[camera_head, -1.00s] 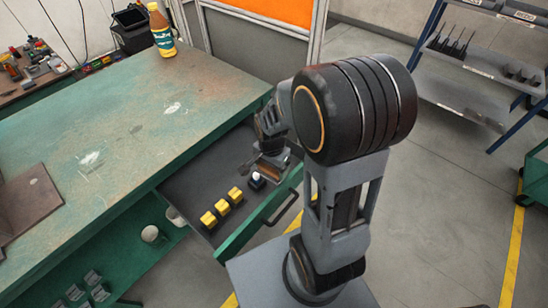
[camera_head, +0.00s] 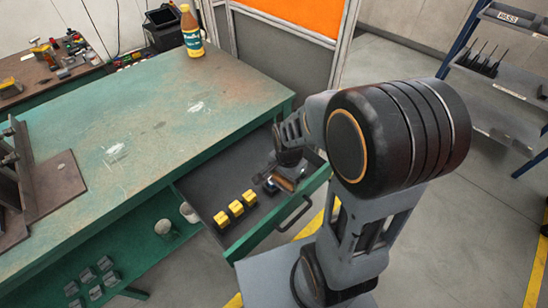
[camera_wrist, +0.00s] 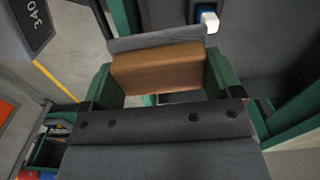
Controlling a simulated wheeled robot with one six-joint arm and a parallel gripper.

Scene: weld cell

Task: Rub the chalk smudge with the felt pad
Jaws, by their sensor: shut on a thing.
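The felt pad, a brown wooden block with a grey felt layer, is in my gripper (camera_head: 286,178) over the open drawer (camera_head: 218,172). In the wrist view the block (camera_wrist: 158,68) sits between the two fingers of my gripper (camera_wrist: 160,80), with the felt (camera_wrist: 155,38) along its far edge. The head view shows the pad (camera_head: 283,183) small and partly hidden by my arm. Two whitish marks lie on the green bench top: one nearer (camera_head: 116,151) and one farther back (camera_head: 195,107). I cannot tell for certain which is the chalk smudge.
Several yellow blocks (camera_head: 236,208) stand in the drawer, and a blue and white item (camera_wrist: 209,21) lies near the pad. A bottle (camera_head: 191,32) stands at the bench's back corner. A brown metal fixture (camera_head: 55,185) occupies the bench's left.

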